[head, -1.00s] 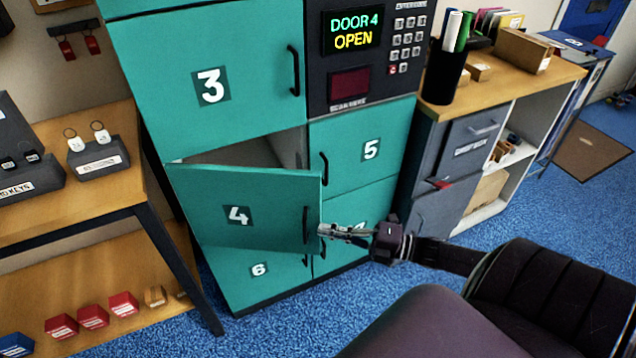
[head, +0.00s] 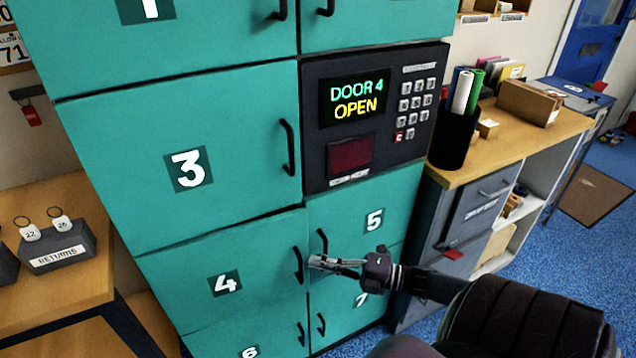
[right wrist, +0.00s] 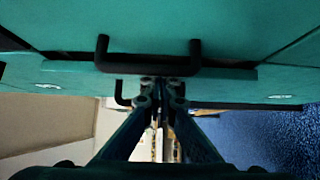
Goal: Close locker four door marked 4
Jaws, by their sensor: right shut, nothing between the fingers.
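The teal locker door 4 (head: 250,278) carries a white 4 and a black vertical handle (head: 298,266) at its right edge. In the head view it looks flush or nearly flush with the locker front; I cannot tell whether it is latched. The display (head: 355,100) reads "DOOR 4 OPEN". My right gripper (head: 312,262) is shut and empty, its tips close to the handle and the door's right edge. In the right wrist view the shut tips (right wrist: 163,84) are by the black handle (right wrist: 150,68); contact is unclear. My left gripper is not in view.
Door 3 (head: 180,130) is above, door 5 (head: 365,198) is right, and door 6 (head: 250,345) is below; all look shut. A wooden table (head: 60,190) with a returns box (head: 55,245) stands left. A grey cabinet (head: 470,205) stands right of the lockers.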

